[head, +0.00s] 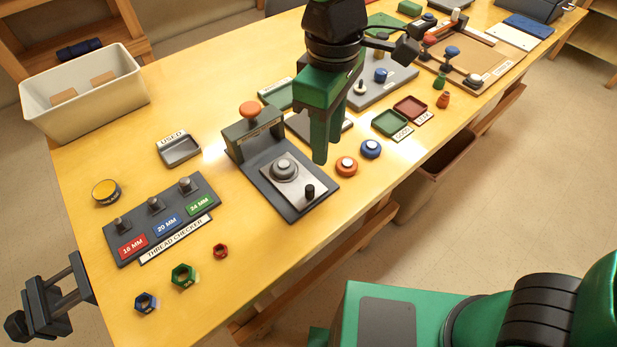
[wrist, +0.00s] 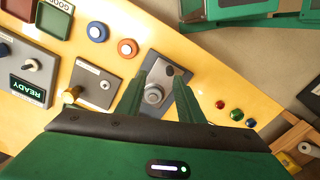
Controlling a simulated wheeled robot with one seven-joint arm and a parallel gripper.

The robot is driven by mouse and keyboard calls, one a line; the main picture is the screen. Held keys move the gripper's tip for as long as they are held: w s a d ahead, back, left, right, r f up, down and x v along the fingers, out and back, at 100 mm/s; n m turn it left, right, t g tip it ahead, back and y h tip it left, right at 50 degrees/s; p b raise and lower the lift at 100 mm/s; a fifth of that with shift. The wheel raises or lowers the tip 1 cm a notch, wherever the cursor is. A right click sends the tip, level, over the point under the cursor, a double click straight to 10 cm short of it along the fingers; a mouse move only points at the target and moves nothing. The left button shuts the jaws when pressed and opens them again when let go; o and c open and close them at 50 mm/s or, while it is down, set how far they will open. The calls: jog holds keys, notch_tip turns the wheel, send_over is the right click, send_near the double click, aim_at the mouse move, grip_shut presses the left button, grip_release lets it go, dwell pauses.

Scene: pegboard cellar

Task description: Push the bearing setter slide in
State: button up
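The bearing setter (head: 287,206) is a dark grey base with an upright block and an orange-red knob on top. Its slide (head: 300,195) is a light grey plate lying in front of the upright, with a round grey bearing (head: 284,168) on it and a small black knob (head: 310,191) at its front end. My gripper (head: 327,148) points down above the setter's right side, empty. In the wrist view its two green fingers stand apart, with the slide's black knob (wrist: 169,71) and the bearing (wrist: 153,94) seen between them. Contact with the slide cannot be made out.
A thread checker (head: 162,219) with several loose nuts lies at left, and a grey USED tray (head: 179,150) behind it. An orange bushing (head: 346,166) and a blue one (head: 371,148) sit just right of the setter. The table's front edge is close by.

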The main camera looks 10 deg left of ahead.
aim_at(310, 186)
jog(key=shift+n, duration=0.6)
jog(key=a+f, duration=0.1)
jog(key=f, duration=0.2)
jog(key=s+f, duration=0.1)
jog(key=f, duration=0.3)
jog(key=a+f, duration=0.1)
jog(key=f, duration=0.3)
jog(key=shift+s+a, duration=0.3)
jog(key=shift+s, duration=0.1)
grip_shut()
